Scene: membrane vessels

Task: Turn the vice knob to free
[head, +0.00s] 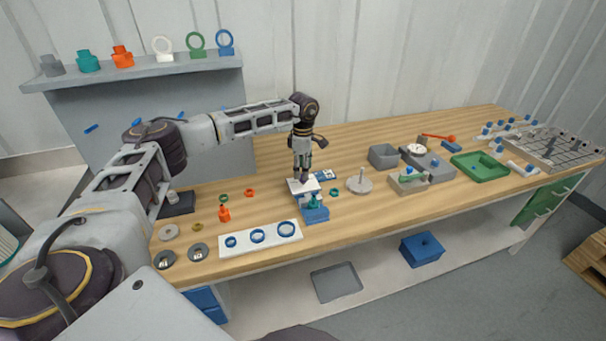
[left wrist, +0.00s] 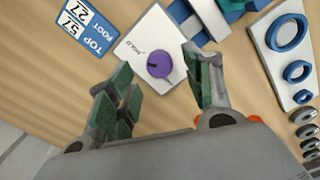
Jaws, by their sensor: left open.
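The purple round knob (left wrist: 158,64) sits on a white plate (left wrist: 136,42) in the left wrist view. A dark pointer mark shows on the knob, and small lettering beside it looks like HOLD, though it is hard to read. The plate also shows in the head view (head: 293,187), next to the blue vice (head: 315,212) with a teal part in it. My left gripper (head: 303,176) points down over the plate. In the left wrist view its green-padded fingers (left wrist: 157,76) are open, one on each side of the knob; contact cannot be told. My right gripper is out of view.
A blue card (left wrist: 85,28) lies beside the plate. A white board with blue rings (head: 270,246) is in front left of the vice. A grey post on a round base (head: 360,183) stands to the right. A green tray (head: 479,168) is farther right.

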